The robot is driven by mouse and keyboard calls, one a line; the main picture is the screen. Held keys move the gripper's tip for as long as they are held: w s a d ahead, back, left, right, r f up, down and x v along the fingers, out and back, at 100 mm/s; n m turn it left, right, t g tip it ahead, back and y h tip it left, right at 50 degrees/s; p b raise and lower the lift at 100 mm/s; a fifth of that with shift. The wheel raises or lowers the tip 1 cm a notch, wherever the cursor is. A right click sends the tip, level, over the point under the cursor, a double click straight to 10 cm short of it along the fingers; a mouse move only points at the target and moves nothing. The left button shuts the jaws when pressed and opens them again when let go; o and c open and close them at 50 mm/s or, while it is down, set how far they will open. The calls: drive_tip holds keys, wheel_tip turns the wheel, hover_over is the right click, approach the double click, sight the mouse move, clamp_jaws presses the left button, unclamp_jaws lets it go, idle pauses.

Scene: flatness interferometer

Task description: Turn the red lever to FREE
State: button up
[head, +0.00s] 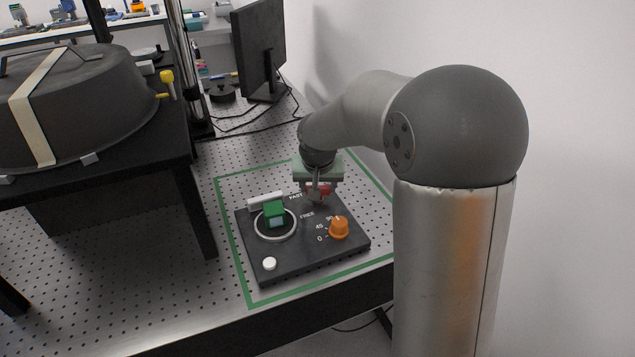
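A dark control panel (290,262) lies on the perforated table inside a green outline. The red lever (325,189) is near the panel's far edge, mostly hidden by my gripper. My gripper (316,196) points down right at the lever, and its fingers overlap the red part in the picture. I cannot tell whether they touch it or are closed on it. A label that reads like FAST stands left of the lever, and one that looks like FREE is nearer the front. The lever's exact direction is hidden.
The panel also carries an orange knob (339,228) with a 0-45-90 scale, a white button (269,264), a green block (273,213) in a round ring and a white bar (265,200). A black stand (190,190) with a dark dome (85,90) is at left, a monitor (258,50) behind.

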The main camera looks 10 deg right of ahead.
drive_tip(key=n+y+p, duration=0.1)
drive_tip(key=n, duration=0.1)
drive_tip(key=n+p, duration=0.1)
drive_tip(key=n, duration=0.1)
drive_tip(key=n+y+p, duration=0.1)
drive_tip(key=n, duration=0.1)
drive_tip(key=shift+d+r+y, duration=0.1)
drive_tip(key=shift+d+y, duration=0.15)
drive_tip(key=shift+y, duration=0.05)
drive_tip(key=n+y, duration=0.1)
drive_tip(key=n, duration=0.2)
drive_tip(key=shift+n+g, duration=0.3)
drive_tip(key=shift+n, duration=0.1)
drive_tip(key=shift+w+d+n+g+y+p, duration=0.1)
drive_tip(key=shift+n+g+y+p, duration=0.3)
drive_tip(key=shift+n, duration=1.2)
drive_tip(key=o, duration=1)
drive_tip(key=b+v, duration=0.1)
drive_tip(key=v, duration=1.6)
drive_tip(key=shift+w+d+r+b, duration=0.1)
drive_tip(key=shift+d+b, duration=0.15)
drive_tip(key=shift+b, duration=0.1)
